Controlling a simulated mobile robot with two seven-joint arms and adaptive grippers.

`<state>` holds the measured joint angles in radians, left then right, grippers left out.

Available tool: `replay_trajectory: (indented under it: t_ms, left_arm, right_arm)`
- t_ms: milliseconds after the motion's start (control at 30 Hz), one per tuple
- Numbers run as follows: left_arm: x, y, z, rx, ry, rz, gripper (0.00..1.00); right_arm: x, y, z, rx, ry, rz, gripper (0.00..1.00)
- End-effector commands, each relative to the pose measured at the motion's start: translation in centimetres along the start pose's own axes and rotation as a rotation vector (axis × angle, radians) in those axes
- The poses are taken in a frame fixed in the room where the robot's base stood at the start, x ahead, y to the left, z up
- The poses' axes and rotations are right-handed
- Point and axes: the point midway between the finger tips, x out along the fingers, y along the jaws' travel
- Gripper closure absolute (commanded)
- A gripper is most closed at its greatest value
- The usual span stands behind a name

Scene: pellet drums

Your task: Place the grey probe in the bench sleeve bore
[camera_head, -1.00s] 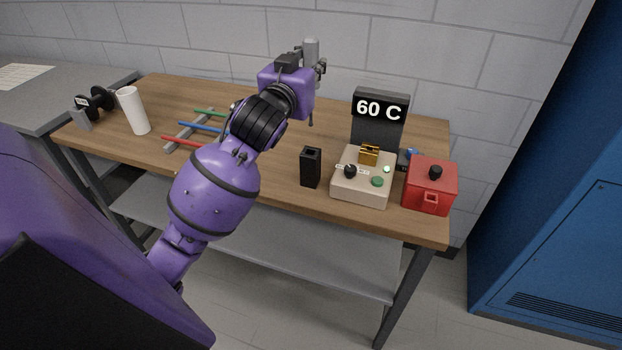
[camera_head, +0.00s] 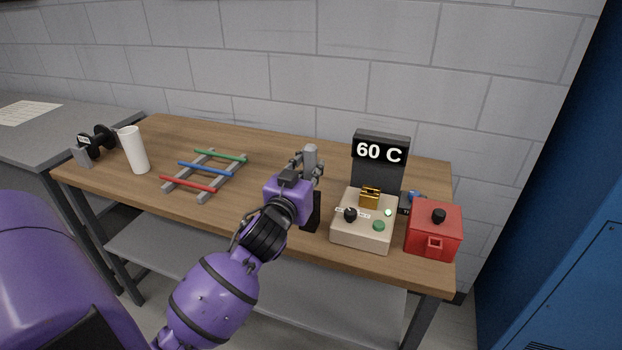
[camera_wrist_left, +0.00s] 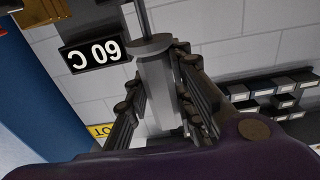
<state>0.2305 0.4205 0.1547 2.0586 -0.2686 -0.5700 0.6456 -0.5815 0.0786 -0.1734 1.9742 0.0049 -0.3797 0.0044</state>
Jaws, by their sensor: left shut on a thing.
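My left gripper (camera_head: 308,164) is shut on the grey probe (camera_head: 311,154) at the middle of the bench. In the left wrist view the probe (camera_wrist_left: 156,85) has a thick grey body between the fingers (camera_wrist_left: 158,95), a round flange and a thin rod running out of the picture. The black upright block (camera_head: 314,214), which looks like the bench sleeve, stands just below the gripper in the head view, partly hidden by my wrist. Its bore is hidden, and I cannot tell whether the rod meets it. My right gripper is not in view.
Right of the block are a beige unit (camera_head: 362,234) with a brass insert (camera_head: 371,196), a "60 C" display (camera_head: 379,158) and a red box (camera_head: 434,232). A rack with coloured rods (camera_head: 206,171) and a white cup (camera_head: 133,150) stand left. The bench's back middle is clear.

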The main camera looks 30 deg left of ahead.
Motion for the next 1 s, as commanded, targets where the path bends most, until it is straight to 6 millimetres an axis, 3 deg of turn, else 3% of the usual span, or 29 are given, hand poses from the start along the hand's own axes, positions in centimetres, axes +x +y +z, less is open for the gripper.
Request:
replay_trajectory:
  t_ms: [33,200,567,600,700,1000]
  left_arm:
    - [0.0,-0.1,1.2,0.0,-0.007,-0.002,1.0]
    - [0.0,0.0,2.8,0.0,-0.002,-0.001,1.0]
    - [0.0,0.0,3.3,0.0,-0.004,-0.001,1.0]
    - [0.0,0.0,3.2,0.001,-0.004,-0.001,0.73]
    - [0.0,0.0,3.2,0.001,-0.004,-0.001,0.59]
    - [0.0,0.0,3.2,0.001,-0.004,0.0,0.59]
  right_arm:
    - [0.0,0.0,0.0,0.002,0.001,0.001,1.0]
    - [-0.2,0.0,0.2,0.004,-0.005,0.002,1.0]
    - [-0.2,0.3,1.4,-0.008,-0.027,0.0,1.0]
    - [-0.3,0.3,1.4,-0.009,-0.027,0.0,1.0]
    - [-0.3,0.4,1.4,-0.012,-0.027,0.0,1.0]
    - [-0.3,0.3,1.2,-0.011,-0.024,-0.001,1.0]
